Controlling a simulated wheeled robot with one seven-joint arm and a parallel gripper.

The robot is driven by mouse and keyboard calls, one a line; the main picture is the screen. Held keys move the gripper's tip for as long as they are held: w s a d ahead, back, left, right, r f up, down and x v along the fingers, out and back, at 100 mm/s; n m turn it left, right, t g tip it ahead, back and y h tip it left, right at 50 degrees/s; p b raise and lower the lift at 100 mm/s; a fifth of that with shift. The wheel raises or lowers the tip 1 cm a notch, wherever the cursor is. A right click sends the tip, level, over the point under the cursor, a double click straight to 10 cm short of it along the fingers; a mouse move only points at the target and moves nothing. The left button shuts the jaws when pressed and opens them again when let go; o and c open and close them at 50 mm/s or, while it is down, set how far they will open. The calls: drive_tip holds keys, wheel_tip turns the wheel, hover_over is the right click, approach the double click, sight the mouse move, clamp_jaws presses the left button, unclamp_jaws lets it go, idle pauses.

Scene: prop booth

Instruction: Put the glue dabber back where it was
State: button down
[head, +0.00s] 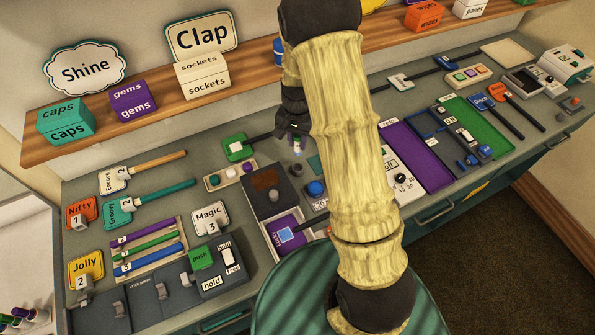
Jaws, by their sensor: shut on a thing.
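My gripper (293,130) is at the end of my arm, over the back middle of the counter. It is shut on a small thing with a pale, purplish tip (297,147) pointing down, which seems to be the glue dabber. Most of that thing is hidden by the fingers, so I cannot tell its full shape. The tip is above or at the counter, just behind a dark box (268,185) and a blue round knob (315,188). I cannot tell whether it touches anything.
A small tray with coloured balls (230,174) and a green-ended paddle (237,147) lie left of my gripper. A shelf (130,116) with labelled boxes runs behind. A purple tray (418,156) lies right of my arm. My arm hides the counter's middle.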

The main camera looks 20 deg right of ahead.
sight(297, 153)
drive_tip(key=shift+f+p, duration=0.9)
drive_tip(key=shift+f, duration=2.05)
drive_tip(key=shift+f+p, duration=0.75)
drive_tip(key=shift+f, duration=1.4)
drive_tip(key=shift+r, duration=0.1)
drive_tip(key=c, duration=1.2)
unclamp_jaws()
drive_tip(key=shift+f, duration=0.2)
drive_tip(key=shift+r, duration=0.1)
